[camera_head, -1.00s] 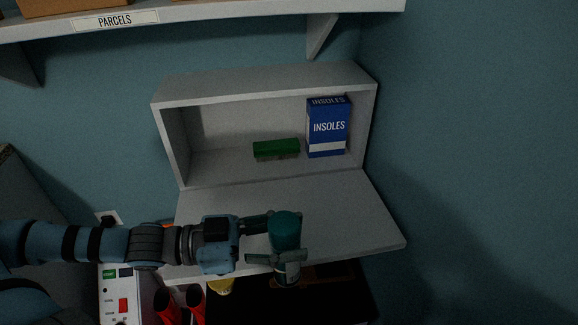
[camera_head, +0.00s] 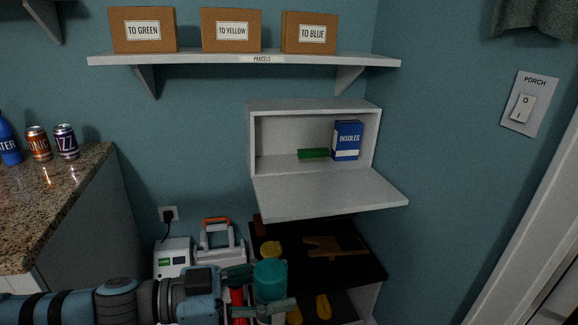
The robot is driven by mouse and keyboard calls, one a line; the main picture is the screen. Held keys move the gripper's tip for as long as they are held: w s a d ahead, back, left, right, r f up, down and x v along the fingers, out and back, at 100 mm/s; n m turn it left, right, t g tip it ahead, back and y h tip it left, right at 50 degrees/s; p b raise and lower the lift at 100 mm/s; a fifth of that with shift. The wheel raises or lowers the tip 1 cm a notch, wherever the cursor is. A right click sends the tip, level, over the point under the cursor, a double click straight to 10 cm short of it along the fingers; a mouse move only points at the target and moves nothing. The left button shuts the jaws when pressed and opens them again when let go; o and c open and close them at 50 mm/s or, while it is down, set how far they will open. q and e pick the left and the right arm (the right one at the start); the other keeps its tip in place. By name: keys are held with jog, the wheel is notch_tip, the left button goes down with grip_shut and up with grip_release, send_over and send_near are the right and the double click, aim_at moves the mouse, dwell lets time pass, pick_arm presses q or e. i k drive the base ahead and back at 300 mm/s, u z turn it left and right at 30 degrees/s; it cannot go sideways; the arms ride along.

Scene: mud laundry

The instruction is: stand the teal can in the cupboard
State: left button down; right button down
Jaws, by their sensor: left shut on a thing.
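The teal can (camera_head: 270,279) is upright between the fingers of my left gripper (camera_head: 262,290), which is shut on it. Its lower part is partly hidden by a finger. The cupboard (camera_head: 252,140) hangs on the wall above and beyond the can, with its flap door (camera_head: 330,193) folded down and open. Inside it a green block-like thing (camera_head: 313,153) lies on the floor and a blue insoles box (camera_head: 346,140) stands at the right. The left part of the cupboard is bare. My right gripper is not in view.
A dark-topped rack (camera_head: 360,262) with a wooden thing (camera_head: 335,246) stands below the flap. A shelf (camera_head: 200,59) with labelled cartons runs above. A granite counter (camera_head: 60,195) with cans is at the left. A white machine (camera_head: 172,258) stands behind my left arm.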

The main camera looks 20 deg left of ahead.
aim_at(279, 164)
jog(key=u, duration=0.45)
jog(key=i, duration=0.65)
jog(key=u, duration=0.4)
